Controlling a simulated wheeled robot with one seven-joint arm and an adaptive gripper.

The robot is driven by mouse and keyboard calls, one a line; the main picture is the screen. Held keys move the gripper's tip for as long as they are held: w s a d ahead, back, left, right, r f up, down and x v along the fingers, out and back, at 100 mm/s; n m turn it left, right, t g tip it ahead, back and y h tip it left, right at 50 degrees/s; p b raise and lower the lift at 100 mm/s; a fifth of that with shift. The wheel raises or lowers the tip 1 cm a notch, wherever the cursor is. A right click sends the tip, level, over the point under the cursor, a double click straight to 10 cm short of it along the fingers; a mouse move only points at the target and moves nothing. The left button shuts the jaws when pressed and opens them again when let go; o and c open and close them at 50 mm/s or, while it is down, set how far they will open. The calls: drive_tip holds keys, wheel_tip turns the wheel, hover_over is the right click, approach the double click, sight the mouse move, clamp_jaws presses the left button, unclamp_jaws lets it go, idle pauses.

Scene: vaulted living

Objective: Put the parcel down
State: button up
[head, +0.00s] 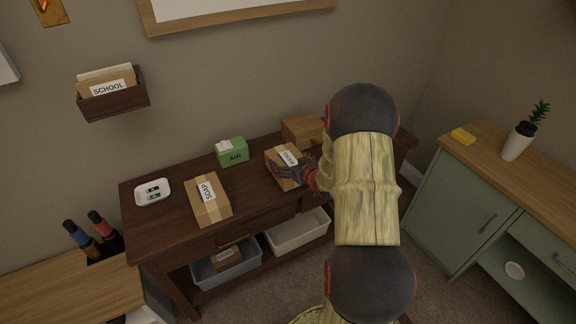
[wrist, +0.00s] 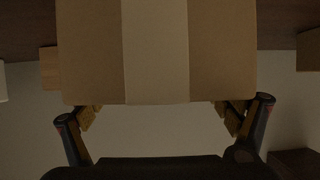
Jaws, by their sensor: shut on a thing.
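A cardboard parcel (head: 283,170) with a pale tape strip and a small white label is at the right part of the dark wooden table (head: 176,222). My gripper (head: 308,177) is shut on this parcel from its right side. In the wrist view the parcel (wrist: 90,52) fills the upper middle, with the fingers of my gripper (wrist: 160,115) at its two sides. I cannot tell whether the parcel touches the tabletop or is just above it. My arm hides part of the table to the right.
Bare tabletop lies between the SOAP parcel and the held one. A green cabinet (head: 455,195) stands right.

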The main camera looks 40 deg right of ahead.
drive_tip(key=shift+f, duration=0.65)
drive_tip(key=shift+r, duration=0.15)
drive_tip(key=o, duration=1.5)
drive_tip(key=shift+f, duration=0.25)
drive_tip(key=shift+c, duration=0.2)
drive_tip(key=shift+r, duration=0.1)
